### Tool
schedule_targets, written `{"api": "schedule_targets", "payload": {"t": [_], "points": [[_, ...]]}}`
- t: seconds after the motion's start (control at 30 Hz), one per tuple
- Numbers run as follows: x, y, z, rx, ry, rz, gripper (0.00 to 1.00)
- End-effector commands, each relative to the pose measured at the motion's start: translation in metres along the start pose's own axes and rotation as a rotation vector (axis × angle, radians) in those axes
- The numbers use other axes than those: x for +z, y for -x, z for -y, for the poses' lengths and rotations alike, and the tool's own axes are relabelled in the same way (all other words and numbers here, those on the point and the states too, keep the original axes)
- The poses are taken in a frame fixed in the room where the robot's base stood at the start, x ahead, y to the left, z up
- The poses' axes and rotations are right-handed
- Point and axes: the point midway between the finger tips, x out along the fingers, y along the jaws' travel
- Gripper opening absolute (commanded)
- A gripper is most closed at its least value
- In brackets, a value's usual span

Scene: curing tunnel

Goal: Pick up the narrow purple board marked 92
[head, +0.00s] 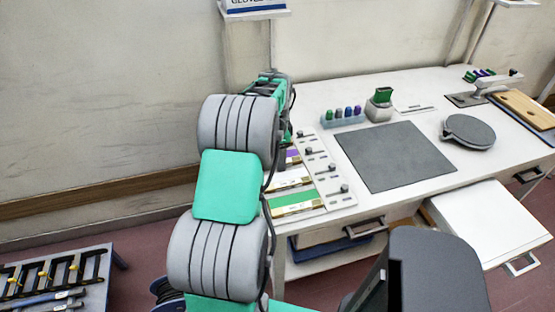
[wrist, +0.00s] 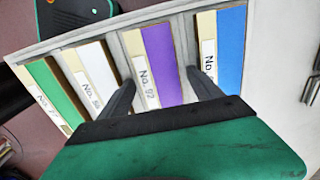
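The narrow purple board (wrist: 162,62) lies in a slot of a pale rack (wrist: 185,45), with a cream strip and a label reading "No. 92" along its left side. In the head view a part of the purple board (head: 292,155) shows beside my arm. My gripper (wrist: 160,76) is open and empty, with one finger at each side of the purple board. I cannot tell how far the fingertips are above the rack. In the head view my arm hides the gripper.
The rack also holds a green board (wrist: 52,88), a white board (wrist: 98,70) and a blue board (wrist: 231,55). On the table stand a grey mat (head: 395,156), a blue holder (head: 342,120) with coloured pieces, and a round grey disc (head: 469,131). An open drawer (head: 490,225) juts out in front.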

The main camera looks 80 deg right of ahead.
Motion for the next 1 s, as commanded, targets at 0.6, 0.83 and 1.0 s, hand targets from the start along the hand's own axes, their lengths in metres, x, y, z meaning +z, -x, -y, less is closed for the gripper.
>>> {"api": "schedule_targets", "payload": {"t": [0.6, 0.83, 1.0], "points": [[0.0002, 0.0005, 0.0001, 0.000, 0.001, 0.000, 0.23], [0.0002, 0.0007, 0.0002, 0.000, 0.001, 0.000, 0.13], [0.0000, 0.0027, 0.0004, -0.001, 0.001, -0.001, 0.13]]}}
